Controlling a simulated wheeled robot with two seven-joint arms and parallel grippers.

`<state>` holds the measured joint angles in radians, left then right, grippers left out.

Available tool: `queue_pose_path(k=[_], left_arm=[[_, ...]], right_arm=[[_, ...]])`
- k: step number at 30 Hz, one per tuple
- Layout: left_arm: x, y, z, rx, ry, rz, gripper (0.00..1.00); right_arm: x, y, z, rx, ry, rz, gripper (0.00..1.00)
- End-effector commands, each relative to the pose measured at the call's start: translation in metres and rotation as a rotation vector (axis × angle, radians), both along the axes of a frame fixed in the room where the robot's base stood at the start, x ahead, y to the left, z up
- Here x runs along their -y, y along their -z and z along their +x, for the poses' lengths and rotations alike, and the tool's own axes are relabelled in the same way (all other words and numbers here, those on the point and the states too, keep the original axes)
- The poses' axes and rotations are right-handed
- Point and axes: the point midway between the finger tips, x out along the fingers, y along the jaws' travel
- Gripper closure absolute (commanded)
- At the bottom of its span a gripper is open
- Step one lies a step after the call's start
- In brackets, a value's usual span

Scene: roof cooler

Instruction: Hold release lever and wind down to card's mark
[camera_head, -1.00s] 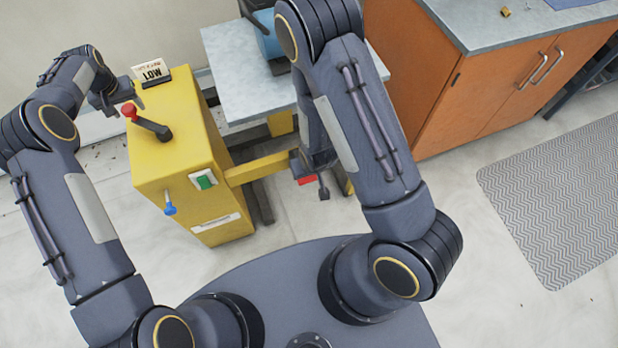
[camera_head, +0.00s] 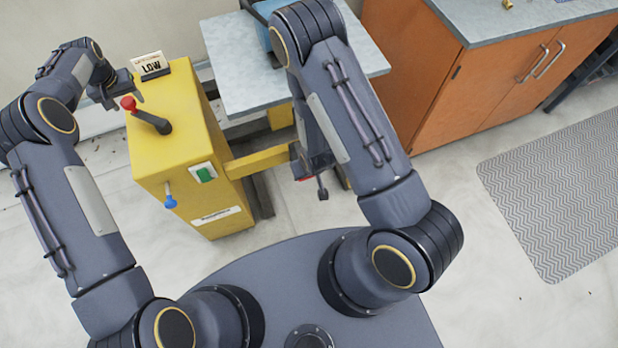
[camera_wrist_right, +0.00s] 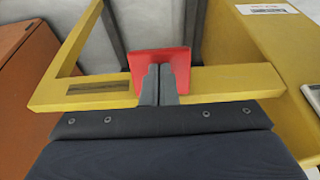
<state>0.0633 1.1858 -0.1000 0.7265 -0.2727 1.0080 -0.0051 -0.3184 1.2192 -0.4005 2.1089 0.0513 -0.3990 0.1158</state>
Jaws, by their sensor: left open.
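A yellow box-like stand (camera_head: 160,155) has a dark crank arm (camera_head: 155,124) with a red knob (camera_head: 128,103) on top. A card reading LOW (camera_head: 151,65) stands at the top's back edge. My left gripper (camera_head: 124,91) is open beside and just behind the red knob, apart from it as far as I can tell. In the right wrist view, my right gripper (camera_wrist_right: 158,84) has its fingers together against a red plate (camera_wrist_right: 176,58), apparently the release lever, beside a yellow bar (camera_wrist_right: 220,80). Whether they press or grip it is unclear. The right forearm mostly hides this spot in the head view.
A grey table (camera_head: 235,85) is behind, an orange cabinet (camera_head: 415,80) at right. A patterned mat (camera_head: 560,190) lies on open floor.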

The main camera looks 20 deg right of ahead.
Motion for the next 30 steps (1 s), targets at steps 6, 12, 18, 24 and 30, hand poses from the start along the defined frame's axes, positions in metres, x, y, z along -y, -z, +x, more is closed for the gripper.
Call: queue_pose_path(k=[6, 12, 18, 24, 30], left_arm=[[0.0, 0.0, 0.0, 0.0, 0.0, 0.0, 0.6], [0.0, 0.0, 0.0, 0.0, 0.0, 0.0, 0.86], [0.004, 0.001, 0.003, -0.001, 0.001, 0.0, 0.89], [0.015, 0.001, 0.011, 0.002, 0.001, -0.002, 0.89], [0.018, 0.0, 0.013, 0.004, 0.001, -0.004, 0.89]], right_arm=[[0.0, 0.004, -0.002, -0.006, 0.0, -0.001, 1.0], [0.0, 0.004, -0.002, -0.006, 0.0, -0.001, 1.0], [0.0, 0.004, -0.002, -0.006, 0.0, -0.001, 1.0], [0.0, 0.004, -0.002, -0.006, 0.0, 0.0, 1.0], [0.0, 0.004, -0.002, -0.005, -0.001, 0.0, 1.0]])
